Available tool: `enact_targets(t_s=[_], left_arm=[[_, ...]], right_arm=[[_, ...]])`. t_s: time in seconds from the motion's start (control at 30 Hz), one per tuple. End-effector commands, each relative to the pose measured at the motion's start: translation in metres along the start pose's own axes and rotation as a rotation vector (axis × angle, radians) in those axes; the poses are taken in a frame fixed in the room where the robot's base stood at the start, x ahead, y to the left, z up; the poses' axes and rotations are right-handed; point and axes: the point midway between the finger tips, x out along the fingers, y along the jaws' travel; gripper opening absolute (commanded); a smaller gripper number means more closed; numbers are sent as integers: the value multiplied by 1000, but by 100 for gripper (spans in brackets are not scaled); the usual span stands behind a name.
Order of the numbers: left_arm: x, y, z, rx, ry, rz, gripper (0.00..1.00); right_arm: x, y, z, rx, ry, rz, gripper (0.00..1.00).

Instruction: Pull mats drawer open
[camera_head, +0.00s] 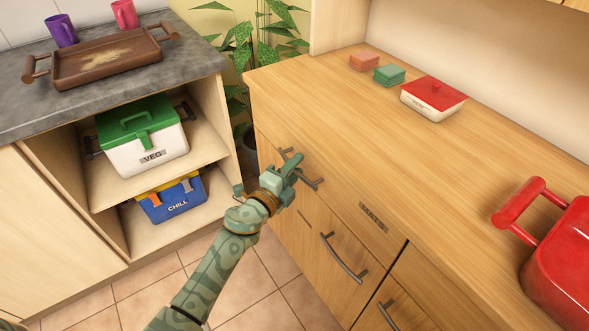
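The mats drawer (345,200) is the top drawer in the front of the wooden cabinet, with a MATS label (373,217) on it. Its front looks flush with the cabinet. A dark bar handle (313,182) is on the drawer, left of the label. My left gripper (292,165), green and patterned, is at this handle and covers its middle part. Its fingers overlap the bar, but whether they are closed around it is hidden. My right gripper is not in view.
Below are more fronts with bar handles (343,259). On the cabinet top (330,105) stand small boxes, a red-lidded dish (432,98) and a red pot (562,265). At left, an open shelf holds a VEG box (140,140) and a CHILL box (171,199). Tiled floor (235,290) lies between.

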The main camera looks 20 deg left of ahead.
Motion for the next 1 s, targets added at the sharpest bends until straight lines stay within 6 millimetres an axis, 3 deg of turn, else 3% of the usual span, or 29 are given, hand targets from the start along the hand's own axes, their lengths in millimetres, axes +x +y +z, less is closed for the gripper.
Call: enact_targets(t_s=[0.23,0.37,0.73,1.0], left_arm=[[1,0,0,0,0,0,36],[1,0,0,-1,0,0,0],[-9,0,4,-1,0,1,0],[-55,0,23,1,-1,4,0]], right_arm=[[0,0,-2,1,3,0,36],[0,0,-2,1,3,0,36],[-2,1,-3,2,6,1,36],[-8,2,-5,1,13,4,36]])
